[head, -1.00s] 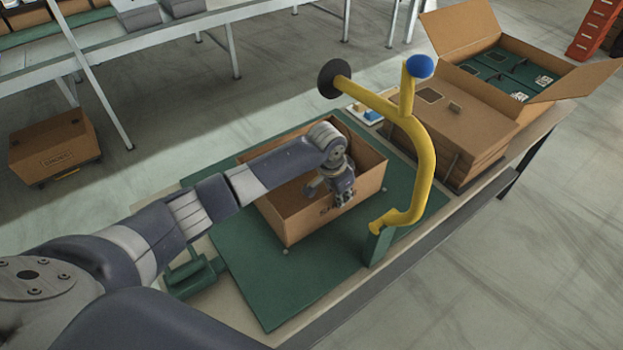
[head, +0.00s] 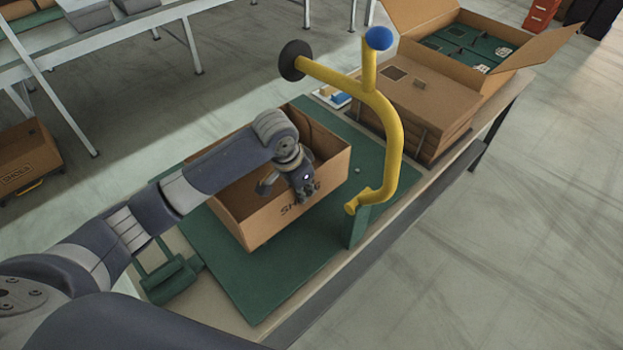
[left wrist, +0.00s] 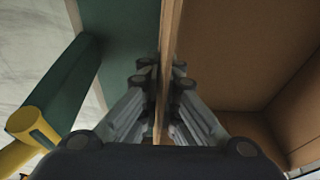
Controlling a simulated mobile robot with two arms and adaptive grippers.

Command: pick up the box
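An open brown cardboard box (head: 236,222) with dark lettering on its front wall is at the green mat (head: 246,293) on the workbench. It appears empty, though my arm hides part of its inside. My left gripper (head: 303,190) reaches over the box and has its fingers on both sides of the lettered wall. In the left wrist view the finger pads of the gripper (left wrist: 161,82) press on both faces of the wall of the box (left wrist: 235,50). Whether the box's underside clears the mat is hard to tell. My right gripper is not in view.
A yellow curved post (head: 388,120) with a blue knob and a black disc stands close to the box's right side. Behind it are stacked flat cardboard (head: 412,105) and an open carton (head: 521,61) holding green boxes. A green fixture (head: 170,277) sits left of the mat.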

